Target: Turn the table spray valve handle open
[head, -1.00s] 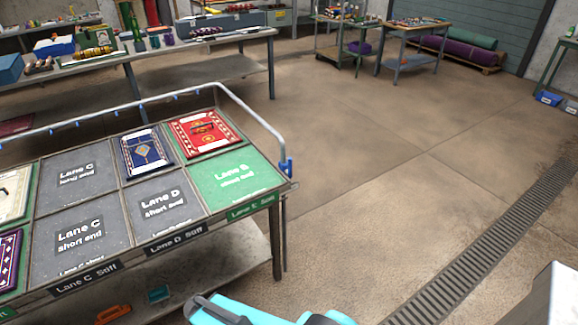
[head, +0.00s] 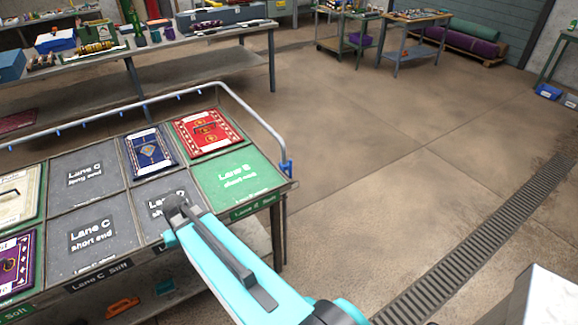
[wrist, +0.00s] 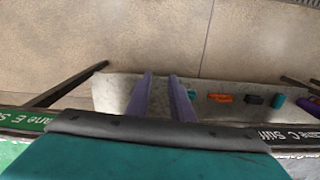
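A grey spray pipe (head: 252,103) runs along the back of the rug table and bends down at its right corner. A blue fitting (head: 287,168) sits on the pipe's lower right end; it may be the valve handle, but its setting is too small to tell. My gripper (wrist: 160,78) shows in the wrist view with two purple fingers apart and nothing between them. It is over the table's front edge, with the lower shelf (wrist: 115,95) in the background. In the head view my cyan arm covers part of Lane D, and the gripper itself cannot be made out.
The rug table holds a red rug (head: 207,133), a blue rug (head: 150,151) and a green Lane E panel (head: 235,178). An orange brush (head: 122,306) lies on the lower shelf. Open floor (head: 370,170) and a drain grate (head: 480,240) lie right of the table.

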